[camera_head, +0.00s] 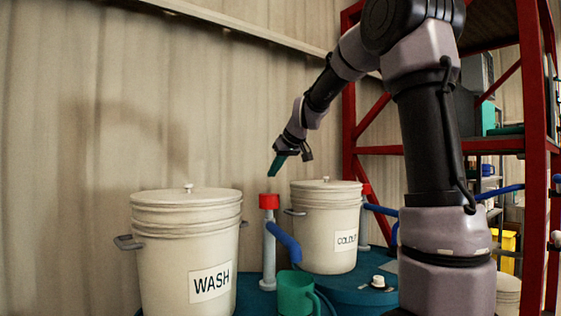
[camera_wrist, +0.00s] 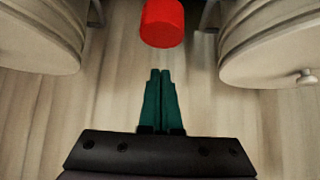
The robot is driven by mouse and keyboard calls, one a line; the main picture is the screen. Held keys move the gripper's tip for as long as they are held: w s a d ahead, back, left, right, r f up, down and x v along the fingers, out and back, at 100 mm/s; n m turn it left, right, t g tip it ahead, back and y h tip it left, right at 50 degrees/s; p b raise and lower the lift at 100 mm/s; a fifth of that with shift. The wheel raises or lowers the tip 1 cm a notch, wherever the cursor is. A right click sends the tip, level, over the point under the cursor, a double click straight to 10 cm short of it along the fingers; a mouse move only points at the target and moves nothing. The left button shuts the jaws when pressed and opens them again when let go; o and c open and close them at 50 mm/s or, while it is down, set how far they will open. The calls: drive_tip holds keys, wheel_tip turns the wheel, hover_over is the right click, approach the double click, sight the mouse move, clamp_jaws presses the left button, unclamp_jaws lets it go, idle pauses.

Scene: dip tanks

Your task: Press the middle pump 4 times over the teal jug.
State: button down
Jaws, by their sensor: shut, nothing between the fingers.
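The pump in the middle has a red head (camera_head: 269,201) on a grey post (camera_head: 269,255), with a blue spout (camera_head: 284,241) sloping down to the right. It stands between the two lidded buckets. The teal jug (camera_head: 296,293) stands below the end of the spout. My gripper (camera_head: 274,172), with green fingers, is shut and empty. It is above the red head, with a gap between them in the head view. In the wrist view the fingertips (camera_wrist: 160,72) are together and the red head (camera_wrist: 162,23) shows beyond them. The jug is not seen in the wrist view.
The WASH bucket (camera_head: 187,255) is left of the pump and the COLOUR bucket (camera_head: 325,228) is right. Another blue spout (camera_head: 381,209) shows farther right, partly behind my arm. A small white-topped item (camera_head: 378,281) lies on the blue surface (camera_head: 345,290). A red rack (camera_head: 530,150) stands at right.

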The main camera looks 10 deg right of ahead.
sight(272, 194)
drive_tip(key=f, duration=0.3)
drive_tip(key=w+f, duration=0.1)
drive_tip(key=f, duration=0.1)
drive_tip(key=shift+w+a, duration=0.1)
drive_tip(key=shift+a, duration=0.15)
drive_tip(key=shift+f, duration=0.15)
drive_tip(key=shift+f, duration=1.9)
drive_tip(key=shift+r, duration=0.5)
wheel_tip(272, 194, up, 4)
drive_tip(key=shift+f, duration=0.25)
drive_tip(key=v, duration=1)
